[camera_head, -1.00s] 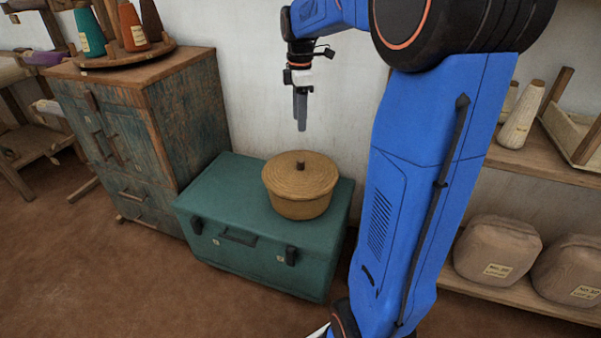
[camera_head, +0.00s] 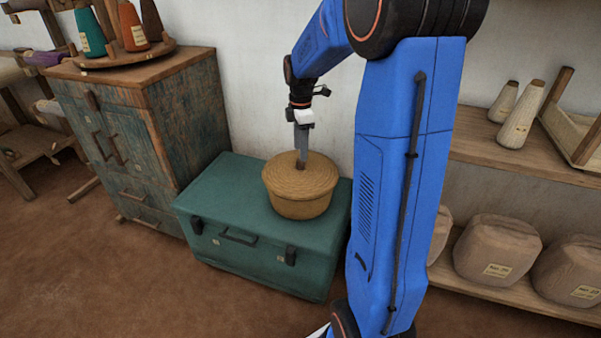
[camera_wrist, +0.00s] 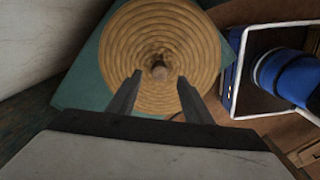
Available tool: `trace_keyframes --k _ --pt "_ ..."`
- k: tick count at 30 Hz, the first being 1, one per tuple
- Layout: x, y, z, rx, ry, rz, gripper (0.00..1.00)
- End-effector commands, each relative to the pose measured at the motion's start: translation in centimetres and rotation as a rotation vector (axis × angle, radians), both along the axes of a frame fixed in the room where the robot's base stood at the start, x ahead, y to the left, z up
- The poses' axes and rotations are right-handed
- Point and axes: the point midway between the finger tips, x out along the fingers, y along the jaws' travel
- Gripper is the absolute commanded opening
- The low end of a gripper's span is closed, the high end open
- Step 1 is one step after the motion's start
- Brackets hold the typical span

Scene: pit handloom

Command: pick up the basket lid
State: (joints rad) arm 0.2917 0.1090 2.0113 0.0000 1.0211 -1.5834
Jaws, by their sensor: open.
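The basket lid (camera_head: 285,177) is a round, coiled, tan lid with a small dark knob in its middle. It sits on the round woven basket (camera_head: 298,208), which stands on the green chest (camera_head: 215,205). My gripper (camera_head: 301,163) points down over the lid's centre in the head view, its fingertips close to the knob. In the wrist view the lid (camera_wrist: 190,40) fills the upper middle. The knob (camera_wrist: 159,71) shows between and just beyond the tips of my open gripper (camera_wrist: 158,76). I cannot tell whether the fingers touch the lid.
A worn wooden cabinet (camera_head: 185,110) with thread cones on top stands left of the chest. The white wall is close behind the chest. A wooden shelf (camera_head: 500,150) with cones and wrapped bundles (camera_head: 495,250) is at the right. Brown floor in front is clear.

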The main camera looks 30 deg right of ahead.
Motion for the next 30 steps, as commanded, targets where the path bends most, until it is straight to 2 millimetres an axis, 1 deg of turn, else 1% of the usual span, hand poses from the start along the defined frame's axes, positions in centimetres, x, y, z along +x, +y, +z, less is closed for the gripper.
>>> trace_keyframes --k 5,12,15,19,25,26,27,29,30 --pt "0.0 0.0 -0.9 0.0 0.001 0.0 0.46" --pt "0.0 -0.1 -4.1 0.001 0.003 0.0 0.46" --pt "0.0 -0.1 -5.1 0.001 0.003 0.0 0.46" --pt "0.0 -0.1 -5.7 0.0 0.001 0.0 0.46" --pt "0.0 -0.1 -5.7 0.0 0.001 0.0 0.46" --pt "0.0 -0.1 -5.7 0.0 0.001 0.0 0.41" --pt "0.0 -0.1 -5.7 0.0 0.001 0.0 0.31" --pt "0.0 -0.1 -5.7 0.0 0.001 0.0 0.17" --pt "0.0 -0.1 -5.7 0.0 0.001 0.0 0.07"
